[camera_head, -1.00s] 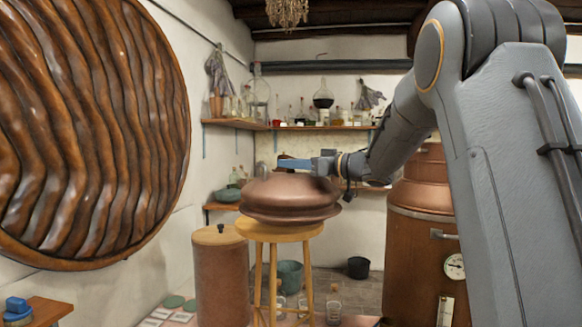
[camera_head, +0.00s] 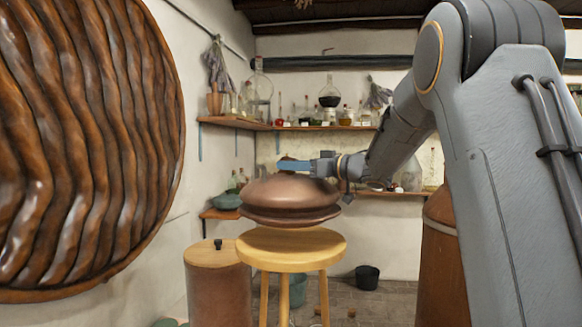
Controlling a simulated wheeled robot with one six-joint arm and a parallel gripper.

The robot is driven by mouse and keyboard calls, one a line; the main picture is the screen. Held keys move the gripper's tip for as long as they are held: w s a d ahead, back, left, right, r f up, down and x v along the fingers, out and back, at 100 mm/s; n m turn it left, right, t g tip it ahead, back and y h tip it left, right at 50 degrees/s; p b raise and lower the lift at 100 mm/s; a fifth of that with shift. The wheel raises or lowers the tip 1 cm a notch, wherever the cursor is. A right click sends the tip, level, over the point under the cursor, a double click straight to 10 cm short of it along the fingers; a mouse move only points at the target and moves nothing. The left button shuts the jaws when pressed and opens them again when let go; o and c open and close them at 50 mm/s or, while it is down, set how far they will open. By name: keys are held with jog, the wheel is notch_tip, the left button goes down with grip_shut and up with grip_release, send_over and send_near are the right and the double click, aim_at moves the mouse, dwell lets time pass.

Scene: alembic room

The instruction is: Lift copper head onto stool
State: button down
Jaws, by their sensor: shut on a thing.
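The copper head (camera_head: 289,200), a wide rounded copper dome with a flared lower rim, hangs upright from my gripper (camera_head: 288,166) in the middle of the view. My gripper reaches in from the right and is shut on the head's top, where the blue fingers hide most of the grip. The wooden stool (camera_head: 291,250) has a round, bare top below the head in the picture.
A copper drum with a wooden lid (camera_head: 217,254) stands left of the stool. A large ribbed brown disc (camera_head: 85,140) fills the left side. A dark bucket (camera_head: 367,277) stands on the floor behind. Shelves with glassware (camera_head: 330,92) line the back wall.

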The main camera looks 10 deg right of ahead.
aim_at(292, 175)
jog(key=shift+f+b, duration=1.7)
jog(key=shift+b, duration=0.35)
jog(key=shift+s+d+p, duration=0.1)
jog(key=shift+s+p, duration=0.1)
jog(key=shift+p, duration=0.35)
jog(key=shift+f, duration=0.1)
jog(key=shift+f, duration=0.6)
jog(key=shift+r+p, duration=0.3)
jog(key=shift+p, duration=0.3)
jog(key=shift+f, duration=0.15)
jog(key=shift+f, duration=0.9)
dwell(0.7)
